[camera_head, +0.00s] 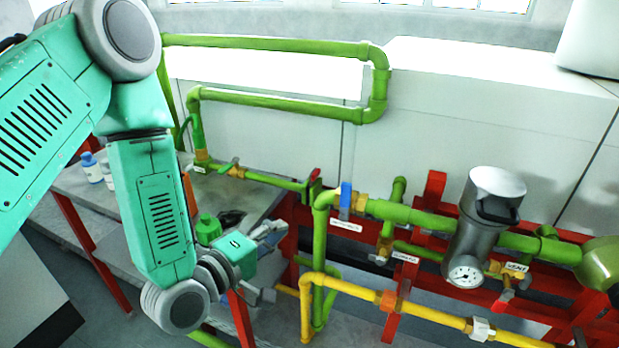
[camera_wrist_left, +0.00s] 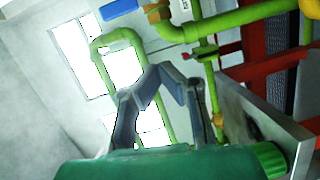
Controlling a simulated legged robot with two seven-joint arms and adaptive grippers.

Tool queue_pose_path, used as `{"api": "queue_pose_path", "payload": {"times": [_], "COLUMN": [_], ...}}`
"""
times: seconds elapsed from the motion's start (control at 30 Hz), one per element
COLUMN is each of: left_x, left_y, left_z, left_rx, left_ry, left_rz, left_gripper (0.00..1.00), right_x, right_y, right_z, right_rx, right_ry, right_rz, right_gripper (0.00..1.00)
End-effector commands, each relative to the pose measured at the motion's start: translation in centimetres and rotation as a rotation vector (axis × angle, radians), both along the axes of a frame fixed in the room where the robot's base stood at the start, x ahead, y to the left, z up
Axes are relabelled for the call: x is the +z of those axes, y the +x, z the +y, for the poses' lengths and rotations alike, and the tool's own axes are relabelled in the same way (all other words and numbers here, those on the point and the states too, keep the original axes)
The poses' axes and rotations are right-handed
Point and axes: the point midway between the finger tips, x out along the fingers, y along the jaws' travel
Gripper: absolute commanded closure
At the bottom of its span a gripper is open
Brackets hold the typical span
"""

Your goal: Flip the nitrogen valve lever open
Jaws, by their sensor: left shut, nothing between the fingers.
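A blue valve lever (camera_head: 346,200) stands upright on the green pipe, with a white label (camera_head: 345,226) below it. The labels are too small to read surely, so I cannot tell which lever is nitrogen. A blue lever also shows at the top of the left wrist view (camera_wrist_left: 120,8). My left gripper (camera_head: 274,240) is left of and below the blue lever, apart from it. Its fingers meet at the tips in the wrist view (camera_wrist_left: 165,73), empty. My right gripper is out of view.
A grey table (camera_head: 70,182) with bottles (camera_head: 91,167) stands behind my left arm. A yellow pipe (camera_head: 350,292) runs low in front. A grey cylinder with a gauge (camera_head: 465,275) and red frame posts (camera_head: 400,300) crowd the right. White cabinets (camera_head: 440,100) stand behind.

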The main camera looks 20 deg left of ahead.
Motion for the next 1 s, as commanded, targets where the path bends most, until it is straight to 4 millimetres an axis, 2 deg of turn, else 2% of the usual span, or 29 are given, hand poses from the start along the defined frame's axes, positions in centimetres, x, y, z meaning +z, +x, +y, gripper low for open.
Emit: {"api": "queue_pose_path", "payload": {"times": [0.03,0.13,0.57,0.77,1.0], "left_x": [1.8,3.2,3.3,3.5,3.5], "left_y": [0.3,0.6,0.8,3.4,8.4], "left_z": [0.1,0.1,0.2,-0.5,-2.1], "left_rx": [0.009,0.015,0.016,0.015,0.014], "left_ry": [-0.048,-0.104,-0.117,-0.115,-0.114], "left_rz": [-0.031,-0.064,-0.071,-0.074,-0.074], "left_gripper": [1.0,1.0,1.0,1.0,1.0], "right_x": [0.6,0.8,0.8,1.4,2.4], "right_y": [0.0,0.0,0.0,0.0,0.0], "right_z": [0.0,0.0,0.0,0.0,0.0], "right_rx": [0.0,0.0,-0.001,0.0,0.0], "right_ry": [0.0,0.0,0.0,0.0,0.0], "right_rz": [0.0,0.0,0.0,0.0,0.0], "right_gripper": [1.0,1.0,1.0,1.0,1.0]}}
